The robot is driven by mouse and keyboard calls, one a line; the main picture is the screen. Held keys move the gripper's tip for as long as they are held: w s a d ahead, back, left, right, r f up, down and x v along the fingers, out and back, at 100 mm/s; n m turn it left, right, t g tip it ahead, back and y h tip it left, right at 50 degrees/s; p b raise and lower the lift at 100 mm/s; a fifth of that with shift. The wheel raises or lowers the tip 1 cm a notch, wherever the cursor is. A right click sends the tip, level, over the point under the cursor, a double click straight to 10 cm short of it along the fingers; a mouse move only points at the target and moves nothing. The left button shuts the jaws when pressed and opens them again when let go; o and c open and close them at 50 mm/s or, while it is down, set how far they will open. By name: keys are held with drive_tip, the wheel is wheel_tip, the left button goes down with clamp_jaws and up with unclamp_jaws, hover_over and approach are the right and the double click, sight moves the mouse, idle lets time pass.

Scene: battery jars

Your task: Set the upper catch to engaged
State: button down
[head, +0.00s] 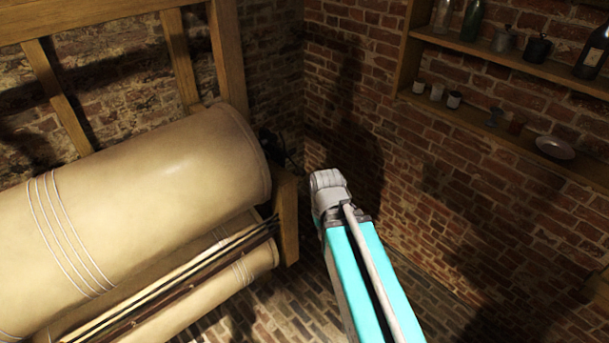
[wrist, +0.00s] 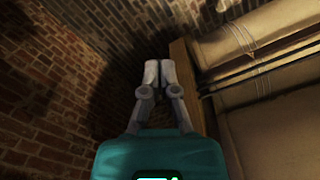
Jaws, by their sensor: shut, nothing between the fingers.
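My gripper (wrist: 160,68) shows in the wrist view with its two grey fingers together and nothing between them. It is beside a wooden post (wrist: 181,80) and apart from the big pale rollers, which are to its right. In the head view my arm reaches up from the bottom, but I cannot make out the fingers there. A small dark fitting (head: 268,139) shows at the right end of the upper roller (head: 150,190), by the wooden post. I cannot tell whether it is the upper catch or how it is set.
A wooden frame (head: 229,60) stands behind the rollers. Dark rails (head: 190,270) run along the lower roller. Shelves (head: 500,57) with bottles and cups hang on the right brick wall. Open brick floor (head: 300,300) lies between the rollers and my arm.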

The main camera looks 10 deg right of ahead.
drive_tip(key=shift+f, duration=0.15)
drive_tip(key=w+a+f+m+t+y+b, duration=0.65)
drive_tip(key=w+f+y+b, duration=0.5)
drive_tip(key=b, duration=0.95)
drive_tip(key=w+d+m+t+y+b, duration=0.3)
drive_tip(key=w+d+m+t+b, duration=0.8)
drive_tip(key=m+b, duration=0.5)
drive_tip(key=d+t+b, duration=0.2)
drive_tip(key=b, duration=0.1)
drive_tip(key=shift+d+f, duration=0.15)
drive_tip(key=shift+f, duration=0.05)
drive_tip(key=shift+r+y, duration=0.1)
drive_tip(key=shift+y, duration=0.15)
